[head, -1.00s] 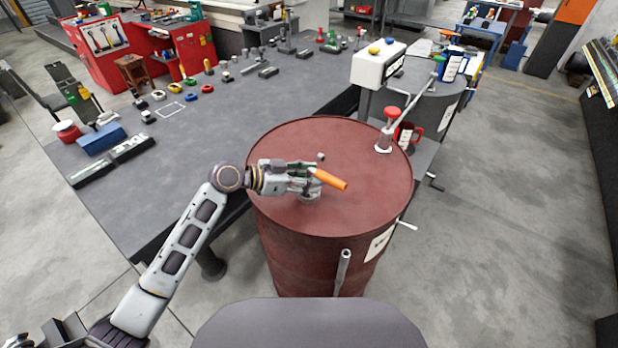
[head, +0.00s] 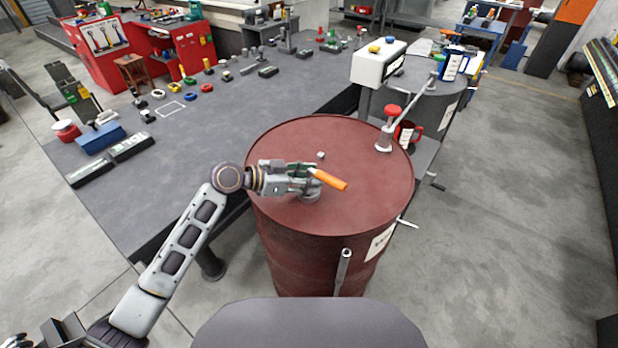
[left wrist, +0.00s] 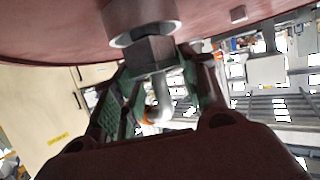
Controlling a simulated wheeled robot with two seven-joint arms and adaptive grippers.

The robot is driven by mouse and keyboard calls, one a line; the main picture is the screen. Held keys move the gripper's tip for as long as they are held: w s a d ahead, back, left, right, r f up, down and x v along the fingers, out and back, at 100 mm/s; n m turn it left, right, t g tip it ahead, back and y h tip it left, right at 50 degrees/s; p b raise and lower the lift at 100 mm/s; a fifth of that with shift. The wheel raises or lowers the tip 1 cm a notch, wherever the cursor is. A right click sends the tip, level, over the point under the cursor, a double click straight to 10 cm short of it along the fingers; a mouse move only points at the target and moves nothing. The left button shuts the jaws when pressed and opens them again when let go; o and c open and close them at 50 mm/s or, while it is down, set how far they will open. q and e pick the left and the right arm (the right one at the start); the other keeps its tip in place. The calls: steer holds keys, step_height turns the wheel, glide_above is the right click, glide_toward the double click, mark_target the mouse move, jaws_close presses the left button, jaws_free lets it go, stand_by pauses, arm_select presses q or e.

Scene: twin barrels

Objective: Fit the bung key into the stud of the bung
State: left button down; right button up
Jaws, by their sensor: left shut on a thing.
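The bung (head: 311,197) is a grey metal fitting on the near part of the red barrel's top (head: 365,185). In the left wrist view the bung (left wrist: 138,18) shows as a round collar at the top, with a dark hexagonal piece against it. The bung key has an orange handle (head: 331,180) pointing right and toward me. My left gripper (head: 308,180) comes in from the left, just above the bung, shut on the key. Its green-padded fingers flank the key's bent grey shank (left wrist: 162,98). I cannot tell whether the key's socket encloses the stud. My right gripper is not in view.
A small grey cube (head: 321,155) lies on the barrel top behind my gripper. A red-capped pump fitting (head: 386,135) stands at its back right. A grey tube (head: 343,272) rises before the barrel. The workbench (head: 215,130) at left holds several small parts.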

arm_select(q)
steer(key=shift+f+b, duration=0.65)
steer(key=shift+f, duration=0.1)
stand_by(0.3)
steer(key=c, duration=1)
jaws_free()
steer(key=shift+f, duration=0.1)
steer(key=shift+o, duration=1.4)
steer(key=shift+f, duration=0.1)
steer(key=shift+s+a+r, duration=0.2)
steer(key=shift+a+r, duration=0.05)
steer(key=shift+a, duration=0.35)
steer(key=shift+v, duration=3.3)
steer(key=shift+s+d+r, duration=0.1)
steer(key=shift+r, duration=0.05)
